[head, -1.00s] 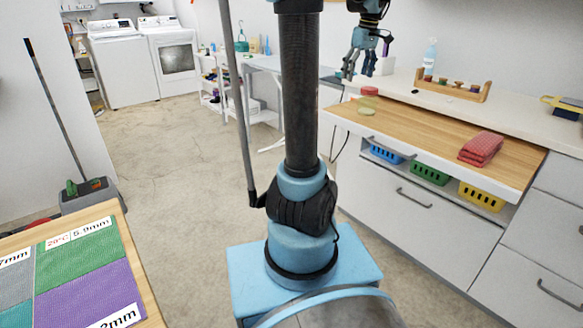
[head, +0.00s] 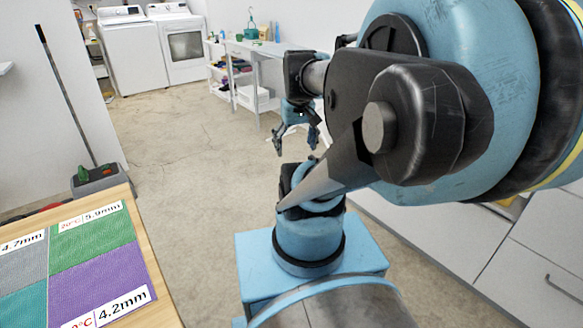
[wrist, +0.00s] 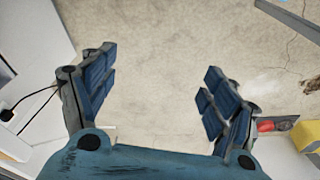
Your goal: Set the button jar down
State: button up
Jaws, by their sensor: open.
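My gripper (head: 296,142) hangs over the open floor in the head view, fingers pointing down. In the wrist view my gripper (wrist: 160,68) has its two blue-padded fingers spread wide, with only bare floor between them. No button jar shows in either current view. My arm covers nearly all of the counter at the right of the head view, where a small pinkish jar-like thing showed earlier.
A mat (head: 100,262) with coloured squares lies on a wooden top at the lower left. A white table (head: 265,47) and a shelf cart (head: 218,75) stand at the back. White drawers (head: 535,255) line the right. The floor (head: 190,180) between is clear.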

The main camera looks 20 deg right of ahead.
jog(key=s+a+f, duration=0.2)
jog(key=s+f, duration=0.2)
jog(key=f, duration=0.1)
jog(key=shift+f+m, duration=0.3)
